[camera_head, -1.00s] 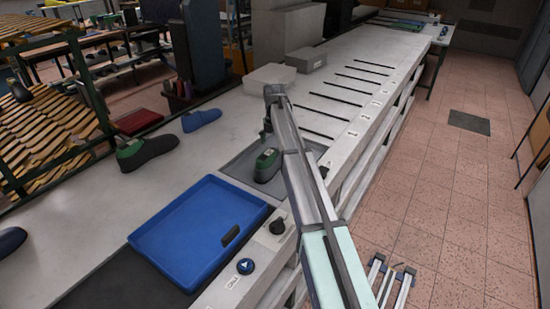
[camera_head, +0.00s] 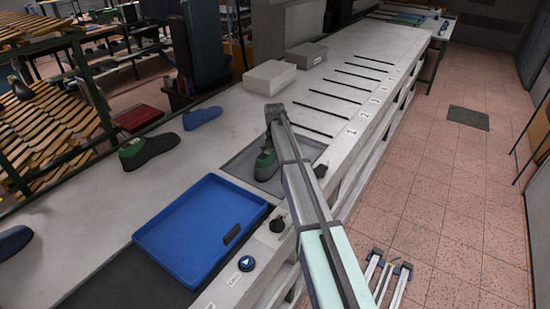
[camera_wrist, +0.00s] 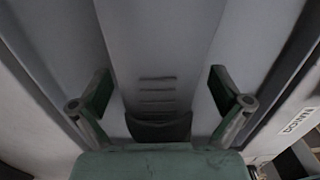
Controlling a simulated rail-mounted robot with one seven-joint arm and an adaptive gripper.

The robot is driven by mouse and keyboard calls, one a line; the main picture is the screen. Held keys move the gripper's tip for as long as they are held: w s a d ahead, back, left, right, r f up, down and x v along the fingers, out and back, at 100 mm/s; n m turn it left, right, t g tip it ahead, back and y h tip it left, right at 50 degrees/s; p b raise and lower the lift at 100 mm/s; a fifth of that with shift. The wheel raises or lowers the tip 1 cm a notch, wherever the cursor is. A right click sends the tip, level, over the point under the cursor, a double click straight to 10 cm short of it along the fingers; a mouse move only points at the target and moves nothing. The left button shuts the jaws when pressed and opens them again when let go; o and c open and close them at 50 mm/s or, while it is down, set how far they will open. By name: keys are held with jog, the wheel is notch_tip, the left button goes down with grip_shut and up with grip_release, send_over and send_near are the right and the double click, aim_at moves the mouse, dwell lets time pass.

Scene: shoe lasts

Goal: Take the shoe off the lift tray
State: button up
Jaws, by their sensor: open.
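A dark shoe with a green collar (camera_head: 265,168) sits on the grey lift tray (camera_head: 240,168), a plate set into the bench. My arm partly hides it. My gripper (camera_head: 267,143) is just above the shoe and partly hidden by my own arm. In the wrist view my gripper (camera_wrist: 160,92) is open, its two green-padded fingers wide apart. Between them are a grey surface with short dark bars and a dark curved shape. I cannot tell which part of the shoe or tray these are, nor whether anything touches the fingers.
A blue tray (camera_head: 190,225) with a small dark block lies to the front left. Another dark-green shoe (camera_head: 150,150) and a blue shoe (camera_head: 202,117) stand on the bench at left. A light box (camera_head: 270,77) stands behind. Black knobs line the front edge. Slotted bench top extends beyond.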

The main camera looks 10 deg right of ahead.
jog(key=c, duration=1.9)
jog(key=shift+r, duration=0.15)
